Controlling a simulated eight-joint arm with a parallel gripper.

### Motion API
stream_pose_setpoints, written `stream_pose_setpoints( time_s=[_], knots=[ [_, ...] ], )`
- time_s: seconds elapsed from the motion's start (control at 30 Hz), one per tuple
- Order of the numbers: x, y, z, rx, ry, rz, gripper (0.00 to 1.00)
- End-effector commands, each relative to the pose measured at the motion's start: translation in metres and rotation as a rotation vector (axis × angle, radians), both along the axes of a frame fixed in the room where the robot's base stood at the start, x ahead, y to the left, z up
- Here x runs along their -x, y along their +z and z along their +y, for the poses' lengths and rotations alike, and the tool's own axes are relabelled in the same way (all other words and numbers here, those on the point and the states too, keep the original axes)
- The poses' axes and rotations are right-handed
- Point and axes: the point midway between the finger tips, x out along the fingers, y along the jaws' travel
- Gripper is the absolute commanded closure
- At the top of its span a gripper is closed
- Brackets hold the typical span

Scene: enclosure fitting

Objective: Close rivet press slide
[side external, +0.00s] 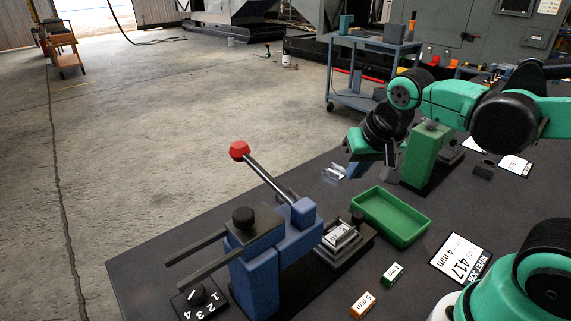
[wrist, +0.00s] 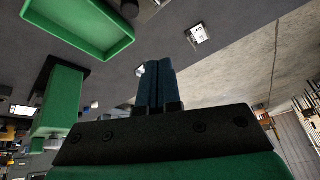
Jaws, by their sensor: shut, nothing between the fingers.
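The rivet press (side external: 262,270) is blue and stands at the near edge of the table in the side view. A lever (side external: 270,177) with a red knob (side external: 239,150) rises from it, tilted up to the left. A dark plate with a black knob (side external: 243,219) sits on top, and two dark rails (side external: 202,252) stick out to the left; I cannot tell for sure which part is the slide. My gripper (side external: 389,170) is well to the right of and behind the press, above the table, touching nothing. In the wrist view its blue-black fingers (wrist: 157,82) are together and empty.
A green tray (side external: 389,217) lies right of the press, with a green upright block (side external: 424,155) behind it. A small metal fixture (side external: 340,238) sits beside the press. Orange and green labelled boxes (side external: 363,304) and a 417 card (side external: 461,257) lie in front.

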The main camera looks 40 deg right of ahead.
Motion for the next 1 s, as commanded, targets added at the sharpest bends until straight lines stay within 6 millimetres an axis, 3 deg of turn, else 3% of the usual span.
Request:
stream_pose_setpoints(
  time_s=[0.2, 0.33, 0.57, 1.0],
  knots=[
    [-0.003, -0.003, -0.037, -0.029, -0.577, 0.106, 1.0],
    [-0.003, -0.004, -0.047, -0.022, -0.753, 0.116, 1.0],
    [-0.004, -0.018, -0.054, -0.02, -0.796, 0.116, 1.0],
    [-0.01, -0.079, -0.074, -0.022, -0.792, 0.116, 1.0]
  ],
)
